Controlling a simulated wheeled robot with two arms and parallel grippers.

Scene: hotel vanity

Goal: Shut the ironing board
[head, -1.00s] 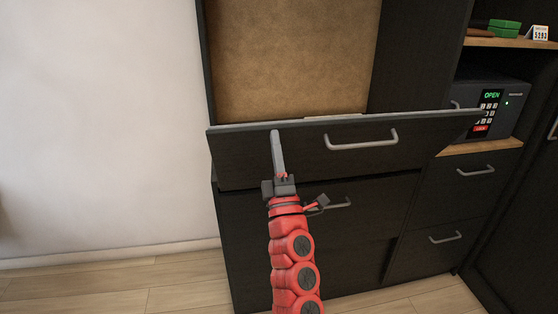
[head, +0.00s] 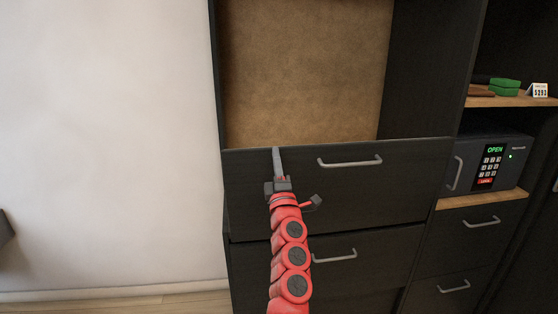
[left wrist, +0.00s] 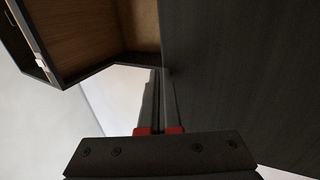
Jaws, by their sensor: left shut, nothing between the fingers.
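In the left wrist view the shut fingers (left wrist: 160,131) point along a large dark surface (left wrist: 240,80). My right gripper is not in view.
Above the panel is an open niche with a brown back (head: 305,70). A lower drawer (head: 370,265) is below. To the right are a safe (head: 490,165) reading OPEN and a shelf with a green box (head: 504,87). The white wall (head: 100,150) at left is clear.

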